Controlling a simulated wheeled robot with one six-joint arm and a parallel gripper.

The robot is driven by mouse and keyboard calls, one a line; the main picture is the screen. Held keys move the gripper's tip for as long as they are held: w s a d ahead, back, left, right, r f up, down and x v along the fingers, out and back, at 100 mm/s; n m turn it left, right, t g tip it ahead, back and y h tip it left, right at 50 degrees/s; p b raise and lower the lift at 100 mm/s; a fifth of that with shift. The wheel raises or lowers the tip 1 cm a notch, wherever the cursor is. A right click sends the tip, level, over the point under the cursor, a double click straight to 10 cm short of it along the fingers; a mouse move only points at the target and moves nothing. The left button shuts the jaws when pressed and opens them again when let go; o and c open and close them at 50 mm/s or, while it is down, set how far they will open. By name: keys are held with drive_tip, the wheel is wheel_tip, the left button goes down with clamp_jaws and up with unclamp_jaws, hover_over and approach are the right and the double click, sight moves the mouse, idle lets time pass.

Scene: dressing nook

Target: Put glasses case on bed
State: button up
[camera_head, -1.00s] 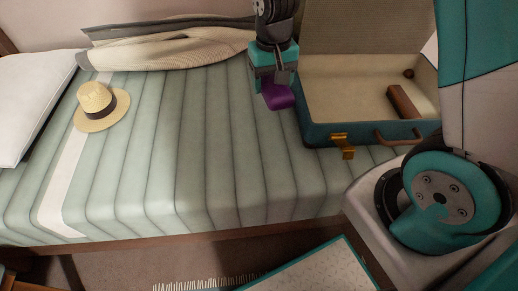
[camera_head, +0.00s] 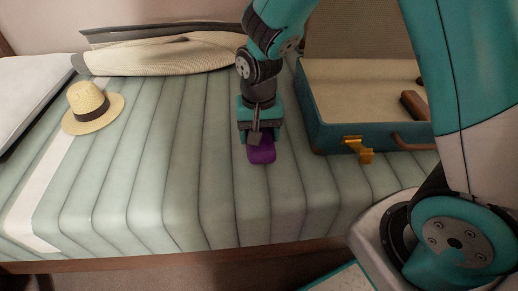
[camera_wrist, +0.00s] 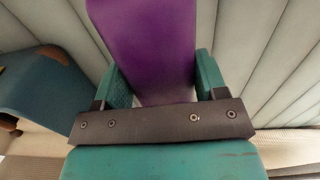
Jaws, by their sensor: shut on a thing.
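The purple glasses case (camera_head: 262,152) is held in my gripper (camera_head: 259,141) over the middle of the bed (camera_head: 185,150), left of the open suitcase. In the wrist view the case (camera_wrist: 145,45) lies between the two teal fingers (camera_wrist: 160,85), which are shut on it. The green striped bed cover shows behind it. I cannot tell whether the case touches the cover or hangs just above it.
The open teal suitcase (camera_head: 325,134) lies on the bed to the right, with a brown item (camera_head: 414,105) inside. The cover between hat and suitcase is clear.

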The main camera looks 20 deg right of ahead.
drive_tip(key=shift+f+b, duration=0.7)
drive_tip(key=shift+f, duration=1.65)
drive_tip(key=shift+f, duration=0.2)
drive_tip(key=o, duration=1)
drive_tip(key=shift+c, duration=0.2)
wheel_tip(320, 180, up, 12)
drive_tip(key=p, duration=0.4)
drive_tip(key=s+a+r+n+y, duration=0.2)
drive_tip(key=s+r+n, duration=0.3)
drive_tip(key=s, duration=0.4)
drive_tip(key=s+a+r+n+y, duration=0.2)
drive_tip(key=s+r+n, duration=0.3)
drive_tip(key=s+r, duration=0.2)
drive_tip(key=s, duration=0.2)
drive_tip(key=shift+s+a+r+n, duration=0.3)
drive_tip(key=shift+n, duration=0.1)
